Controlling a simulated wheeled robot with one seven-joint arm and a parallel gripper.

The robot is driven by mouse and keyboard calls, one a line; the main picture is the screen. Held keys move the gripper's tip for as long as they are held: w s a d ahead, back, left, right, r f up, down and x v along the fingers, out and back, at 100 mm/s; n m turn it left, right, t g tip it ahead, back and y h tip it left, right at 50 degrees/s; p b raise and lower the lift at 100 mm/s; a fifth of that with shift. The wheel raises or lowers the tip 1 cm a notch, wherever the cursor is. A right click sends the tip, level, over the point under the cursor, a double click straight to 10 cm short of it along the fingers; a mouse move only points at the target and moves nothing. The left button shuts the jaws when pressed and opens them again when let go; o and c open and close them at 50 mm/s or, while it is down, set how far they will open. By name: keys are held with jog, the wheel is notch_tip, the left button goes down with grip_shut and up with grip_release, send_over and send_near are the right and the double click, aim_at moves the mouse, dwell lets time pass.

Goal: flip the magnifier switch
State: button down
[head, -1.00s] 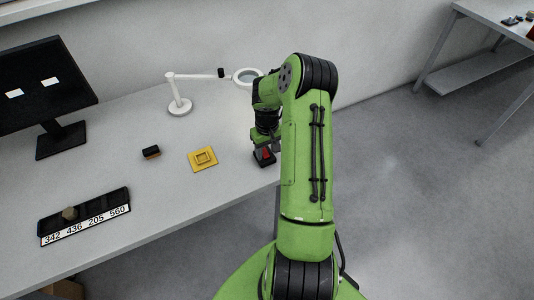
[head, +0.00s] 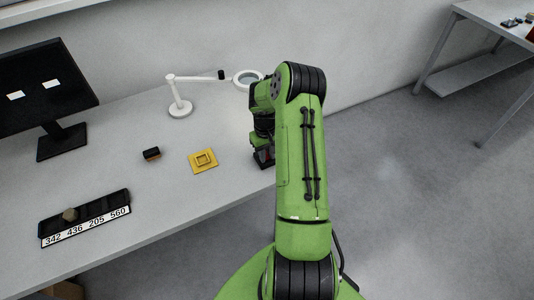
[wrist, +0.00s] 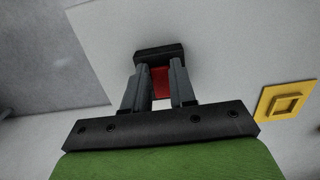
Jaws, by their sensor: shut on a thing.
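The magnifier switch is a small black box with a red rocker. In the wrist view its black housing (wrist: 158,53) shows beyond my fingertips, with the red rocker (wrist: 160,80) between them. My gripper (wrist: 158,78) is shut on the red rocker, one finger on each side. In the head view the switch (head: 264,160) sits near the table's right edge, mostly hidden by my wrist. The white magnifier lamp (head: 180,108) stands behind, with its ring lens (head: 247,78) reaching right, close behind my arm.
A yellow square plate (head: 203,161) lies left of the switch; it also shows in the wrist view (wrist: 285,103). A small black-and-brown block (head: 152,154), a numbered black tray (head: 85,220) and a monitor (head: 45,90) stand further left. The table's edge is close by my arm.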

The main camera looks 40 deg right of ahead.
jog(key=g, duration=0.1)
jog(key=w+g+y, duration=0.1)
jog(key=g, duration=0.1)
jog(key=shift+d, duration=0.15)
jog(key=shift+r+g, duration=0.15)
jog(key=shift+g, duration=0.35)
jog(key=c, duration=0.9)
grip_release()
